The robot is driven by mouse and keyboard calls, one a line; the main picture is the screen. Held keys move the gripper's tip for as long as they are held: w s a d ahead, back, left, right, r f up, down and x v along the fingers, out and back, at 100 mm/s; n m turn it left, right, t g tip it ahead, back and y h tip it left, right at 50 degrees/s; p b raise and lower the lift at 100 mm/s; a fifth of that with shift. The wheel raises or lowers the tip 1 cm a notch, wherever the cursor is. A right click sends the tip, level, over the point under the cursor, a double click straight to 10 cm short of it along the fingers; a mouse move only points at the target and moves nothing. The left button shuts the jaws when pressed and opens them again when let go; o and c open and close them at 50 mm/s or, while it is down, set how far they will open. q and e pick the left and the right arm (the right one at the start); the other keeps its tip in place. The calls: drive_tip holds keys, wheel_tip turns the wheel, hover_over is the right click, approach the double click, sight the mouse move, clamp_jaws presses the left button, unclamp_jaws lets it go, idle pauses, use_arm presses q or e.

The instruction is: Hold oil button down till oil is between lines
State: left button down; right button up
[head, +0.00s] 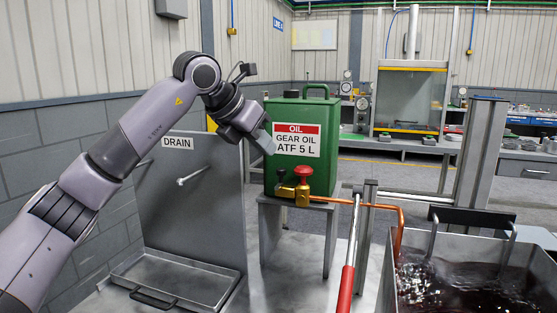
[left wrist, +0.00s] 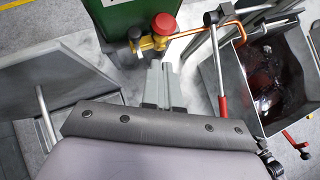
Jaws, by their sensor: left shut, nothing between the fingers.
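The green oil can (head: 330,172), labelled gear oil, stands on a grey metal stand. A red mushroom button (head: 303,171) sits on a brass valve at its front foot; it also shows in the left wrist view (left wrist: 164,23). My left gripper (head: 268,144) is shut and empty, in front of the can and up and left of the button. Its fingers (left wrist: 163,65) point toward the valve in the left wrist view, apart from the button. Dark reddish oil (head: 455,283) with a rippled surface lies in the metal tank (head: 386,285) at the right. I cannot make out level lines. My right gripper is not in view.
A copper pipe (head: 372,206) runs from the valve to the tank. A red-handled lever (head: 345,288) stands between stand and tank. A drain panel (head: 190,215) with a tray (head: 175,283) is at the left. A small dark knob (head: 286,190) sits beside the button.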

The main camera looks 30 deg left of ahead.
use_arm(q)
drive_tip(key=shift+v, duration=1.55)
drive_tip(key=shift+d, duration=0.1)
